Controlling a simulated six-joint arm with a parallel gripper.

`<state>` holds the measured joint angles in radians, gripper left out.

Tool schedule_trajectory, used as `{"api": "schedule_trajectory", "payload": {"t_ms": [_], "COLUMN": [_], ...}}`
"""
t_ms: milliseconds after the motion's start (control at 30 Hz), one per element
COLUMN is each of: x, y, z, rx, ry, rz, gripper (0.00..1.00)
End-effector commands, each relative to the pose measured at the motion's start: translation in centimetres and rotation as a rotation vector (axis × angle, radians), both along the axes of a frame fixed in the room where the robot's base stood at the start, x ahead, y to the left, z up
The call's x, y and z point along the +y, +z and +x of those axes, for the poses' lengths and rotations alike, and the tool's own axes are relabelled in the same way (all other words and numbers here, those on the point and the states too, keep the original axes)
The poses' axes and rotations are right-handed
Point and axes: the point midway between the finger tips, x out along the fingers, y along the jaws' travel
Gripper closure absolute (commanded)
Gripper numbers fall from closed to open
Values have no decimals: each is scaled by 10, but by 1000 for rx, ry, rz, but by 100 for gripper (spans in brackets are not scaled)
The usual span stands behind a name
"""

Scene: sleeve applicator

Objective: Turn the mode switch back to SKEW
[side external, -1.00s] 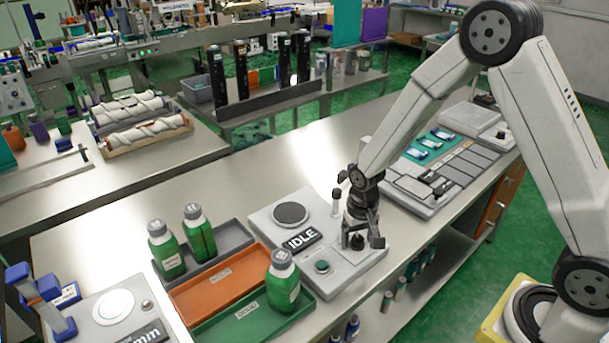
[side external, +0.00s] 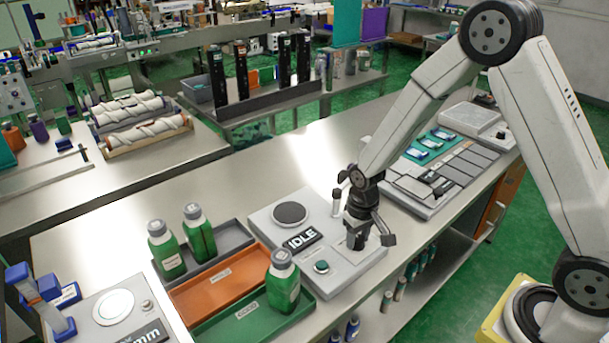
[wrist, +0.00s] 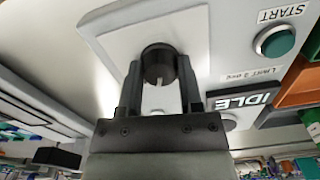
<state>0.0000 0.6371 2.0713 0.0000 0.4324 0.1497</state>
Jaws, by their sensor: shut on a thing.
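The mode switch (wrist: 158,65) is a round black knob on a pale grey panel (wrist: 110,38). In the wrist view it sits between the two fingers of my gripper (wrist: 158,80), which is shut on it. A light notch shows on the knob's near side. In the side view my gripper (side external: 360,238) points down at the right part of the panel and hides most of the knob. A black display (side external: 303,239) on the panel reads IDLE. The SKEW label cannot be made out in either view.
A green START button (wrist: 274,42) is on the same panel. A dark round disc (side external: 290,213) and a pale post (side external: 337,202) stand behind. Green bottles (side external: 283,282) and an orange tray (side external: 220,277) are to the left.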

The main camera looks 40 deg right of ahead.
Motion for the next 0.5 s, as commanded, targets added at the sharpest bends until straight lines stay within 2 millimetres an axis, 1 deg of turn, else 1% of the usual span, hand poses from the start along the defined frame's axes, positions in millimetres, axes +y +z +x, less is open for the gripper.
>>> {"api": "schedule_trajectory", "payload": {"t_ms": [500], "x": [0], "y": [0], "z": [-1], "rx": [3], "ry": [479], "rz": [0], "gripper": [100]}}
